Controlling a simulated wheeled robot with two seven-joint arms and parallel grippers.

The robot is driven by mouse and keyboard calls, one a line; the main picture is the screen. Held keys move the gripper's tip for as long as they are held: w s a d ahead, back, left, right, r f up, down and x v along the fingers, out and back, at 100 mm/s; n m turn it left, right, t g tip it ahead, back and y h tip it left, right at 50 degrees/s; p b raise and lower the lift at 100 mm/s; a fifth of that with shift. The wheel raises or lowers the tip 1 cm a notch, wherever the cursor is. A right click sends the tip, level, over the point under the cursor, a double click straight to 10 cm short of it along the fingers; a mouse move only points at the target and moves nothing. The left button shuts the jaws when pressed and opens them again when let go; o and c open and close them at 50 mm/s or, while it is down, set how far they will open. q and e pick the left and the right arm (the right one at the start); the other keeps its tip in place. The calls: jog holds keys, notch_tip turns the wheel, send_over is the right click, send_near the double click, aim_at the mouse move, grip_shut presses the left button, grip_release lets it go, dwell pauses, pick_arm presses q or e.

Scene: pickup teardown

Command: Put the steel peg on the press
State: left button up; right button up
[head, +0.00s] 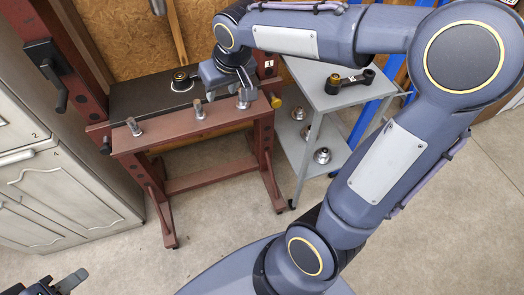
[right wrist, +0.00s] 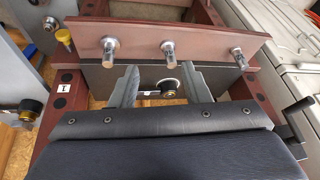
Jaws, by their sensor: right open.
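The press is a dark red frame (head: 163,190) with a reddish-brown crossbeam (head: 165,131) and a black plate behind it. Several steel pegs stand along the beam: left (head: 133,126), middle (head: 198,108) and right (head: 242,98). They also show in the right wrist view (right wrist: 110,48). I cannot tell which one the task means. My right gripper (head: 232,77) is open and empty above the press, near the right peg. My left gripper (head: 66,283) is at the bottom left edge, mostly cut off.
The round black part sits on the black plate (head: 125,100). A yellow knob (head: 276,101) sticks out beside the beam. Grey cabinets (head: 60,190) stand left.

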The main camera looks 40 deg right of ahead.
jog(key=s+a+f+y, duration=0.1)
jog(key=s, duration=0.9)
jog(key=s+a+f+m+t+y, duration=0.1)
jog(key=s+f+y, duration=0.1)
jog(key=s, duration=0.9)
jog(key=shift+a, duration=0.2)
